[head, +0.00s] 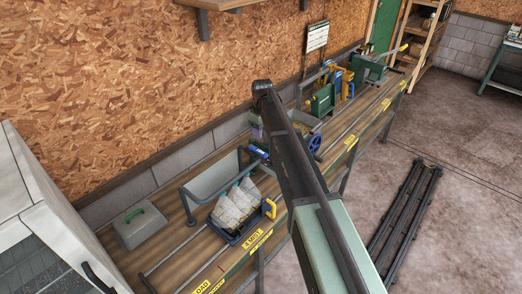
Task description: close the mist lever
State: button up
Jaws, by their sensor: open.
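A yellow sign reading "4 MIST" (253,241) is on the front edge of the long wooden bench. Just behind it, a yellow upright handle (269,208) stands at the right end of a dark blue tray (238,228). It looks like the mist lever, but its exact position is too small to tell. My arm crosses the middle of the head view, right of this handle, and hides part of the bench. My gripper cannot be made out; it is out of view or behind the arm.
White bags (237,204) sit in the tray. A grey box with a green handle (143,224) is at left, near a white cabinet (38,215). Green machinery (323,101) and a blue wheel (314,143) stand farther along the bench. Dark rails (404,220) lie on open floor at right.

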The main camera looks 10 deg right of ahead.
aim_at(262, 152)
notch_tip(262, 152, down, 10)
jog(key=b, duration=0.9)
jog(key=shift+f, duration=0.15)
grip_shut()
